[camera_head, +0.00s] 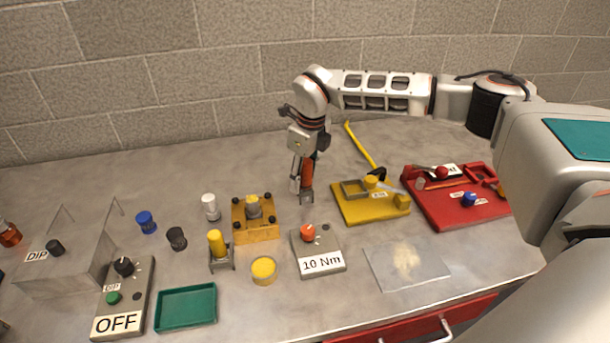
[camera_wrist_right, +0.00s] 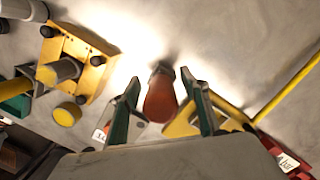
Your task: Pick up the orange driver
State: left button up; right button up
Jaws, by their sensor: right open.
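The orange driver (camera_head: 308,172) shows at my right gripper (camera_head: 302,186) above the middle of the bench, behind the 10 Nm box. In the right wrist view the orange driver (camera_wrist_right: 160,101) lies between the two fingers of my right gripper (camera_wrist_right: 159,78). A gap shows on both sides of it, so the fingers are open around it and not closed on it. In the head view the fingers partly cover the driver, and I cannot tell what bears it from below. My left gripper is not in view.
The 10 Nm box (camera_head: 319,252) stands in front of the gripper. A yellow block with black knobs (camera_head: 256,232) is to its left; a yellow tray (camera_head: 350,211) and red tray (camera_head: 437,211) are to its right. A brick wall (camera_head: 230,70) stands behind.

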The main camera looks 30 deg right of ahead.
jog(key=shift+c, duration=0.5)
jog(key=c, duration=1.1)
jog(key=shift+r, duration=0.1)
